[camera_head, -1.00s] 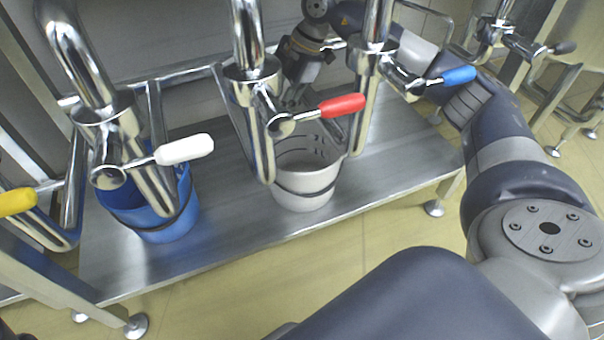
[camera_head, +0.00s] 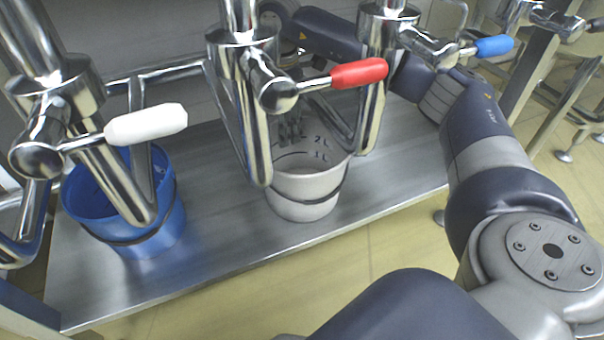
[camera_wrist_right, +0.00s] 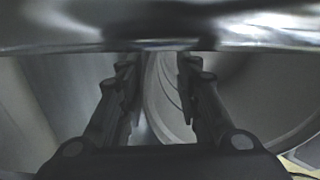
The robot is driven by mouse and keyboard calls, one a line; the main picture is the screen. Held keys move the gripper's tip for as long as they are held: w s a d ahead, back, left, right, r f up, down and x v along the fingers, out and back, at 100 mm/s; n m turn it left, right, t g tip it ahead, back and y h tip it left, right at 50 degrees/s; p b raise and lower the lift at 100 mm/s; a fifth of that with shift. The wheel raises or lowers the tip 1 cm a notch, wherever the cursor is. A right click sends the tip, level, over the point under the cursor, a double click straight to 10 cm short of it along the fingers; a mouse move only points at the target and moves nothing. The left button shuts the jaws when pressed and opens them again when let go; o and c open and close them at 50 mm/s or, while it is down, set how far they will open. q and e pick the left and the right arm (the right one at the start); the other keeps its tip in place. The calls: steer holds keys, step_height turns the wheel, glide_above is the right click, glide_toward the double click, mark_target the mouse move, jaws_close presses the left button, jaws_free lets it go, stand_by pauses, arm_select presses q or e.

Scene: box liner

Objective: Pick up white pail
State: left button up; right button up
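The white pail (camera_head: 308,190) stands upright on the metal shelf under the red-handled tap. It has volume marks inside and a dark handle around its front. My right gripper (camera_head: 290,132) is at the back of the pail, with its fingers low at the rim and partly hidden by the tap pipe. In the right wrist view my right gripper (camera_wrist_right: 158,75) has its fingers apart, and the curved rim and wall of the white pail (camera_wrist_right: 166,112) show between and beyond them. I cannot tell whether either finger touches it. My left gripper is not in view.
A blue pail (camera_head: 150,240) stands to the left under the white-handled tap (camera_head: 145,124). The red-handled tap (camera_head: 358,73) and its pipes hang over the white pail. A blue-handled tap (camera_head: 494,46) is to the right. The metal shelf (camera_head: 235,240) is bare between the pails.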

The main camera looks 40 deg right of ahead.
mark_target(286, 155)
step_height(286, 155, down, 5)
steer(key=b, duration=0.3)
steer(key=shift+f+b, duration=0.2)
steer(key=shift+b, duration=0.15)
steer(key=shift+r, duration=0.1)
steer(key=shift+c, duration=0.5)
jaws_close()
